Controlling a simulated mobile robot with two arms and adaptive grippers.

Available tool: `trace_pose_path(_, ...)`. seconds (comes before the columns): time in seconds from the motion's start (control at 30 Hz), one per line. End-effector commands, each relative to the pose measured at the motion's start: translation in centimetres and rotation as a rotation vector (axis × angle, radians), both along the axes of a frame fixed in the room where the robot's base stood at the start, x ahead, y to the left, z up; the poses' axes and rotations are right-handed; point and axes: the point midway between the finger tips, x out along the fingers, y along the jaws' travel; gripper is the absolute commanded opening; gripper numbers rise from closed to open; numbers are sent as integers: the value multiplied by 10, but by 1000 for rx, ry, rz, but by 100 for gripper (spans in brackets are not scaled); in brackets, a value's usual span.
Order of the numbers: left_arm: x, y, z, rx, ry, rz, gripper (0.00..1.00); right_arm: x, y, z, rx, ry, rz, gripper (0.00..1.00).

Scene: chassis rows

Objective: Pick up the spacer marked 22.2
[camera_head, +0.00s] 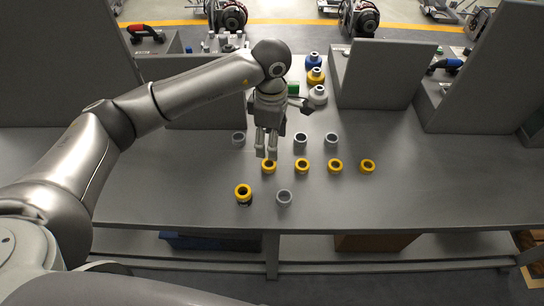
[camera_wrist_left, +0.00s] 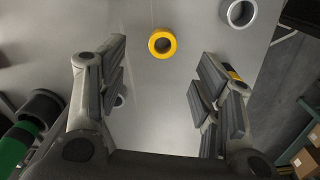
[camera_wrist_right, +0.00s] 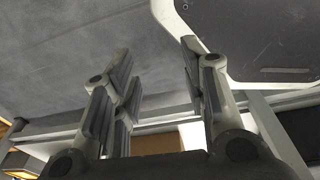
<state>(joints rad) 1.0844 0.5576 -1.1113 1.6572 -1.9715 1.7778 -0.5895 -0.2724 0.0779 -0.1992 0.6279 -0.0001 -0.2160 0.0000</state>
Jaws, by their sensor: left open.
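Several yellow and grey ring-shaped spacers stand on the grey table; no 22.2 mark is legible. A yellow row includes the leftmost ring (camera_head: 269,168) and the rightmost ring (camera_head: 368,167). Grey rings stand behind (camera_head: 300,141) and in front (camera_head: 285,199), beside another yellow one (camera_head: 243,193). My left gripper (camera_head: 266,154) is open, pointing down just above the leftmost ring of the yellow row. In the left wrist view, a yellow ring (camera_wrist_left: 162,42) shows beyond the gap between the fingers (camera_wrist_left: 158,95). My right gripper (camera_wrist_right: 157,85) is open and empty in its wrist view.
Grey upright panels (camera_head: 380,75) stand at the back of the table (camera_head: 440,195). Blue, yellow and white capped bottles (camera_head: 316,77) stand behind the rings. The table is clear to the right of the rings. A shelf lies below its front edge.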

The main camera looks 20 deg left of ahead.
Motion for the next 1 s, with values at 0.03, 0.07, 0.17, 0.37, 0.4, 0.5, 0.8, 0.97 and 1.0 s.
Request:
trace_pose_path(0.03,-2,0,-9,1,5,0,59,-9,0,3,-1,12,0,40)
trace_pose_path(0.07,-2,0,-14,0,6,-1,59,-14,0,3,-1,18,0,40)
trace_pose_path(0.17,-1,0,-28,-1,4,0,59,-33,-1,4,-3,47,0,40)
trace_pose_path(0.37,-1,0,-42,-2,3,0,59,-50,-3,7,-5,71,1,40)
trace_pose_path(0.4,-2,1,-46,-1,5,0,59,-48,-2,10,-6,69,1,40)
trace_pose_path(0.5,-2,4,-60,-1,7,1,59,-37,-2,19,-5,54,1,40)
trace_pose_path(0.8,-1,4,-91,-2,1,-2,59,-17,-1,25,-2,21,2,40)
trace_pose_path(0.97,-1,5,-91,-2,0,-2,59,-22,-2,24,-4,31,2,40)
trace_pose_path(1.0,-1,5,-91,-2,0,-2,57,-24,-2,24,-4,34,2,40)
